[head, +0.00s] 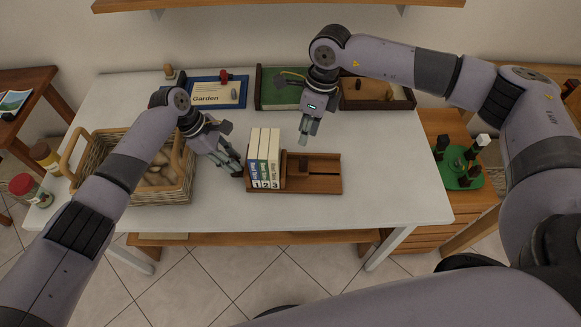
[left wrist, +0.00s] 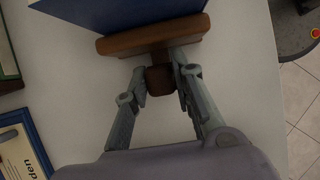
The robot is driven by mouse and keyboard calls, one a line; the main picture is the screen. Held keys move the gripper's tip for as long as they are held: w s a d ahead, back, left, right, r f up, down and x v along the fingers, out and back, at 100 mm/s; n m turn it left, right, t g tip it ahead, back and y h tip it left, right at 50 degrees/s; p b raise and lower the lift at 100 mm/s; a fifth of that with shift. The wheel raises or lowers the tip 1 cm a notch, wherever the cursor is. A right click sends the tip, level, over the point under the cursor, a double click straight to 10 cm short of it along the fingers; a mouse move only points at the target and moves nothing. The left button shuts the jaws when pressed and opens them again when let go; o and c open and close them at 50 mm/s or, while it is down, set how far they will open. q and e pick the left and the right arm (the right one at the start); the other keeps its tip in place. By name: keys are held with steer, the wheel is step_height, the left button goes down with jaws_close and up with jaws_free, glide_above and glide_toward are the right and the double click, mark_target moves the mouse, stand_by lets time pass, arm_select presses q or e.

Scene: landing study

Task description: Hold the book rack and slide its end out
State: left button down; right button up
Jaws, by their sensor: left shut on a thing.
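The wooden book rack (head: 323,184) lies on the white table in the head view. Several upright books (head: 264,160), with numbered spines, stand together at its left. A wooden end block (head: 290,166) stands just right of the books, and a bare grooved track runs further right. My left gripper (head: 238,170) is at the rack's left end. In the left wrist view its fingers (left wrist: 163,82) are shut on a brown wooden knob (left wrist: 159,80) on the rack's end panel (left wrist: 150,38). My right gripper (head: 308,137) hangs above the table behind the rack, apart from it; its finger gap is unclear.
A wicker basket (head: 142,194) of tan items stands at left, with jars (head: 28,188) beside it. A blue-framed "Garden" board (head: 213,92), a green tray (head: 278,90) and a brown tray (head: 385,94) line the back. The table right of the rack is clear.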

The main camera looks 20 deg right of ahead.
mark_target(304, 157)
steer(key=s+n+h, duration=0.1)
steer(key=a+n, duration=0.1)
steer(key=n, duration=0.1)
steer(key=shift+s+f+h, duration=0.2)
steer(key=shift+s+h, duration=0.2)
steer(key=shift+n, duration=0.3)
steer(key=shift+f, duration=3.45)
steer(key=shift+c, duration=0.5)
jaws_close()
